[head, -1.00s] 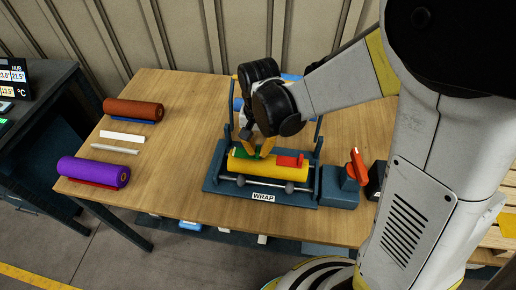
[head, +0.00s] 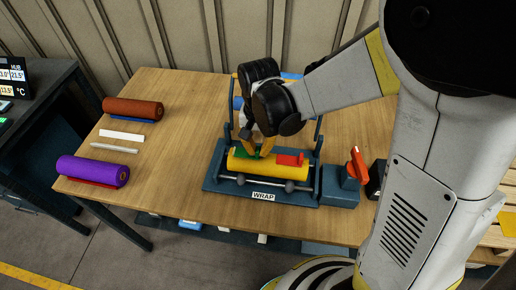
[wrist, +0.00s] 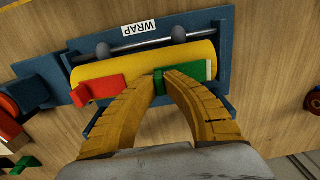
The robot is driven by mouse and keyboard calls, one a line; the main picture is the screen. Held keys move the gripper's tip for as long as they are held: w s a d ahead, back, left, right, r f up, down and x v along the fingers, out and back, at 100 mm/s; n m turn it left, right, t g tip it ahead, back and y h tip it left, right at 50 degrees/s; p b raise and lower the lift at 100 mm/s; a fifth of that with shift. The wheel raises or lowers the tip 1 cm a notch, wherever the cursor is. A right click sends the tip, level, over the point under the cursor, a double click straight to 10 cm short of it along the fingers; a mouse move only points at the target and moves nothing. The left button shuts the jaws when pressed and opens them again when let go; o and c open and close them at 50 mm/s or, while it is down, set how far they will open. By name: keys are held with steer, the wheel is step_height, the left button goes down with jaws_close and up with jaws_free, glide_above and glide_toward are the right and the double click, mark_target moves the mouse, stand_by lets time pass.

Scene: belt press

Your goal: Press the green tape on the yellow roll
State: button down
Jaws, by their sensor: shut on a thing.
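The yellow roll (head: 252,170) lies across the blue wrap stand on the table. It also shows in the wrist view (wrist: 130,75). The green tape (wrist: 200,71) lies on the roll; in the head view (head: 240,152) my fingers partly cover it. The red tape (head: 290,160) is on the same roll, also seen in the wrist view (wrist: 97,88). My gripper (head: 258,151) reaches down from above, its yellow fingertips at the green tape. In the wrist view the fingertips (wrist: 161,77) are close together with a green piece between them.
The blue stand (head: 215,183) has a WRAP label and a rod with knobs in front of the roll. A red-handled lever (head: 357,166) stands to its right. A purple roll (head: 93,171), a brown roll (head: 133,109) and a white strip (head: 121,136) lie at left.

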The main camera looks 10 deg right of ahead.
steer(key=shift+f+b, duration=0.4)
stand_by(0.9)
stand_by(0.9)
steer(key=c, duration=1.5)
jaws_free()
steer(key=shift+o, duration=0.2)
steer(key=shift+r, duration=0.1)
step_height(320, 180, up, 12)
steer(key=shift+r, duration=0.15)
